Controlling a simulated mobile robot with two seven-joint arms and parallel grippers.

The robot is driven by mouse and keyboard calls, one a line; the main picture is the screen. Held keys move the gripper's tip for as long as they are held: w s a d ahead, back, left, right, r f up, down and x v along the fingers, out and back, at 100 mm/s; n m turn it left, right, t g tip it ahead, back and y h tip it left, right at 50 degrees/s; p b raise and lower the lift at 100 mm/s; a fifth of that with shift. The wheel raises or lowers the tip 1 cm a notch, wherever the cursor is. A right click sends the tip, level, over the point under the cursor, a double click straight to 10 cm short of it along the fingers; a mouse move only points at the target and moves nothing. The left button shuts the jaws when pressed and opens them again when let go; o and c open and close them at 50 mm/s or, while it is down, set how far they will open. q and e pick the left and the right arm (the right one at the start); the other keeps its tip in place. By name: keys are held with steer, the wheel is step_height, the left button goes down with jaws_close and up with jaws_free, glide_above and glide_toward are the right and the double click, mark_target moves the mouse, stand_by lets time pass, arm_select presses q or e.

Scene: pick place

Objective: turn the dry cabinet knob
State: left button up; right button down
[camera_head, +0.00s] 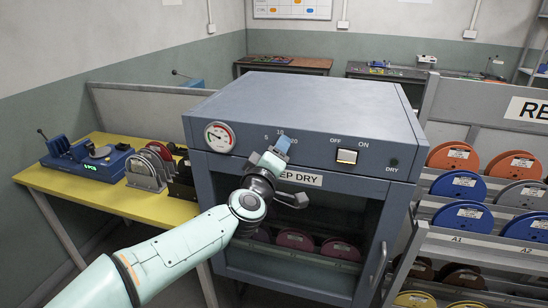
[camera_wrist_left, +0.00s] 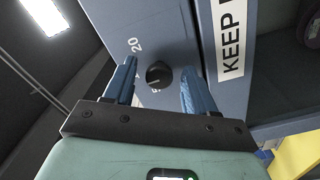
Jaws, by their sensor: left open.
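The dry cabinet (camera_head: 300,105) is a blue-grey box in the middle of the head view. Its black round knob (camera_wrist_left: 158,75) shows in the left wrist view, beside a printed "20". My left gripper (camera_head: 280,148) is at the front panel, among the marks 5, 10 and 20, and it hides the knob in the head view. In the left wrist view my left gripper (camera_wrist_left: 159,66) is open, with one blue finger on each side of the knob. Gaps show between the fingers and the knob. My right gripper is not in view.
A round gauge (camera_head: 220,137) and a lit OFF/ON switch (camera_head: 346,156) flank the gripper on the panel. A "KEEP DRY" label (camera_head: 300,178) sits below. A yellow table (camera_head: 130,203) stands left, and a rack of spools (camera_head: 480,245) stands right.

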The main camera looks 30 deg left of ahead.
arm_select(q)
steer(key=v, duration=1.3)
steer(key=shift+s, duration=0.15)
steer(key=shift+d, duration=0.1)
